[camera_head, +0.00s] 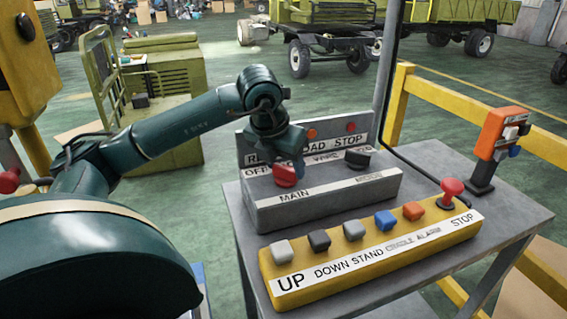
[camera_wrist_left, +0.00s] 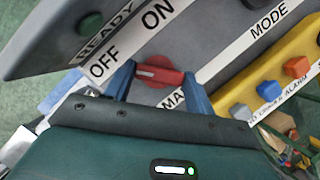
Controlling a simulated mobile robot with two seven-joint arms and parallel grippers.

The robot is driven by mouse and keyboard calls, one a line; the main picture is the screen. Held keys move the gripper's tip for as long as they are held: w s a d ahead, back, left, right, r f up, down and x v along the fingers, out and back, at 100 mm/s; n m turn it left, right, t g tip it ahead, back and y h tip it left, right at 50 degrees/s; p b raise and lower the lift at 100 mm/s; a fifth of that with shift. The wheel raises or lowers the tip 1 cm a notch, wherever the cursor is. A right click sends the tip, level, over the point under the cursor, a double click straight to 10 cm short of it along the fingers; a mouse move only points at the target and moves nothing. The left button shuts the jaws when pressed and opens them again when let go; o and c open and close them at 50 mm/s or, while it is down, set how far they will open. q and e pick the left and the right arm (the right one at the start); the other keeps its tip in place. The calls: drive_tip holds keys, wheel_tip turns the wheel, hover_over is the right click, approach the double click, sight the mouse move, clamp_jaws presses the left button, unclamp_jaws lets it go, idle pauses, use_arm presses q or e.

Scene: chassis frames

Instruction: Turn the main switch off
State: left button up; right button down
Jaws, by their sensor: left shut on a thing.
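The main switch is a red knob (camera_head: 285,177) on the grey switch box, above the MAIN label. In the left wrist view the knob (camera_wrist_left: 158,75) has a white mark, and its handle lies roughly across the picture, its left end toward the OFF label (camera_wrist_left: 105,65). The ON label (camera_wrist_left: 157,13) is above it. My left gripper (camera_head: 296,168) reaches down over the knob from behind. Its blue fingers (camera_wrist_left: 159,84) stand on both sides of the handle, shut on it. My right gripper is out of view.
The grey box (camera_head: 330,203) also carries a black MODE knob (camera_head: 357,158). A yellow button panel (camera_head: 368,258) with several buttons and a red STOP mushroom (camera_head: 452,188) stands in front. An orange control unit (camera_head: 500,135) is at the right, by a yellow rail (camera_head: 480,101).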

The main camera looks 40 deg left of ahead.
use_arm(q)
drive_tip(key=shift+n, duration=0.7)
drive_tip(key=shift+y, duration=0.3)
drive_tip(key=o, duration=1)
drive_tip(key=p+v, duration=0.1)
drive_tip(key=v, duration=1.2)
drive_tip(key=shift+w+r, duration=0.15)
drive_tip(key=shift+d, duration=0.1)
